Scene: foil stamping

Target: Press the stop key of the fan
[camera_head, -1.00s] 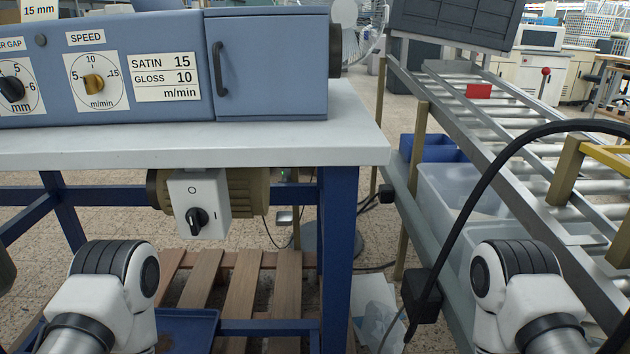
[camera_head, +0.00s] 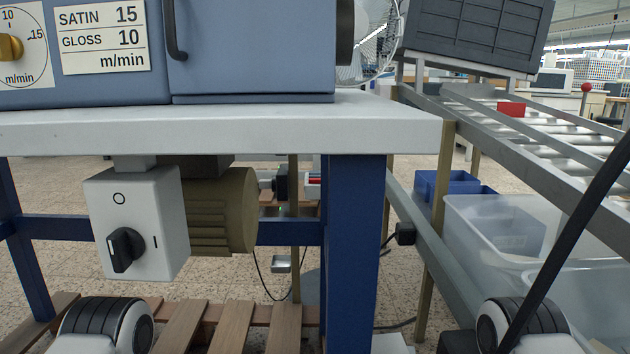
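The fan (camera_head: 376,42) shows partly at the top centre, behind the blue machine's right end. Only part of its round wire guard is in view. Its stop key cannot be made out; the machine and the table hide the fan's lower part. Parts of my two arms show at the bottom left and bottom right. Neither gripper is in view.
A blue machine (camera_head: 250,50) stands on a white-topped table (camera_head: 400,130) in front of me. A switch box (camera_head: 165,225) and motor (camera_head: 220,212) hang below. A roller conveyor (camera_head: 560,135) runs on the right, above clear bins (camera_head: 490,225). A black cable (camera_head: 565,260) crosses at right.

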